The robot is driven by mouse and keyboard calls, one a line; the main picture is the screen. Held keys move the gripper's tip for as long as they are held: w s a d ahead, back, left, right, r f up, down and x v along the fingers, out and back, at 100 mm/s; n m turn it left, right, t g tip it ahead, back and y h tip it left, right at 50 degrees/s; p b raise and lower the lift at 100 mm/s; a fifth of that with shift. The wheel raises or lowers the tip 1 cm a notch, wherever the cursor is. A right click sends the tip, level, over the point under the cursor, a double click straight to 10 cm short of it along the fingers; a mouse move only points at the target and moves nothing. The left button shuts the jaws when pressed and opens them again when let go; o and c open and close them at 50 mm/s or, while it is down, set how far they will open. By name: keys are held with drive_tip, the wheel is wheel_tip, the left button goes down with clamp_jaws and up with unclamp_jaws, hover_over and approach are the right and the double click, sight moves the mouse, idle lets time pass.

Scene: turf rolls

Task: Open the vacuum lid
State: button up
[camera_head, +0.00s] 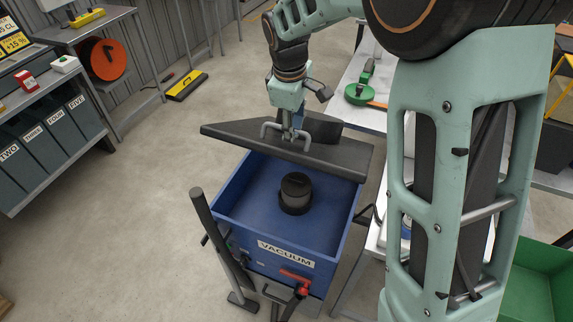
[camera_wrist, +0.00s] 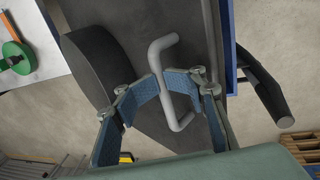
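The vacuum (camera_head: 285,230) is a blue open-topped box labelled VACUUM, with a black round fitting (camera_head: 296,190) inside. Its dark grey lid (camera_head: 325,155) is raised and tilted above the box's far part, leaving the near part of the interior showing. The lid has a grey U-shaped handle (camera_head: 270,127), also seen in the wrist view (camera_wrist: 158,50). My gripper (camera_head: 291,133) is at the handle. In the wrist view its blue-padded fingertips (camera_wrist: 163,86) close around the handle bar. How the lid's far edge meets the box is hidden.
A white table (camera_head: 362,75) with a green round tool (camera_head: 358,93) stands behind and right of the vacuum. A dark upright handle (camera_head: 220,240) stands at the box's front left. Shelves with labelled bins (camera_head: 50,140) are at left. The floor between is mostly clear.

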sight(290, 148)
drive_tip(key=s+a+f+b, duration=0.1)
drive_tip(key=s+f+b, duration=0.2)
drive_tip(key=f, duration=0.4)
drive_tip(key=shift+s+a+b, duration=0.35)
drive_tip(key=shift+s+b, duration=0.05)
drive_tip(key=shift+s, duration=0.45)
drive_tip(key=shift+w+d+r+p, duration=0.1)
drive_tip(key=shift+w+r+p, duration=0.1)
drive_tip(key=shift+r+p, duration=0.95)
drive_tip(key=shift+w+r+p, duration=0.15)
drive_tip(key=shift+r+p, duration=0.75)
drive_tip(key=shift+r, duration=0.5)
drive_tip(key=shift+w+d+r+p, duration=0.1)
drive_tip(key=shift+w+r+p, duration=0.1)
drive_tip(key=shift+r+p, duration=0.95)
drive_tip(key=shift+w+d+r+p, duration=0.1)
drive_tip(key=shift+w+r+p, duration=0.1)
drive_tip(key=shift+r, duration=1)
drive_tip(key=shift+w+r+p, duration=0.15)
drive_tip(key=shift+w+r, duration=0.05)
drive_tip(key=shift+r, duration=1)
drive_tip(key=shift+c, duration=0.4)
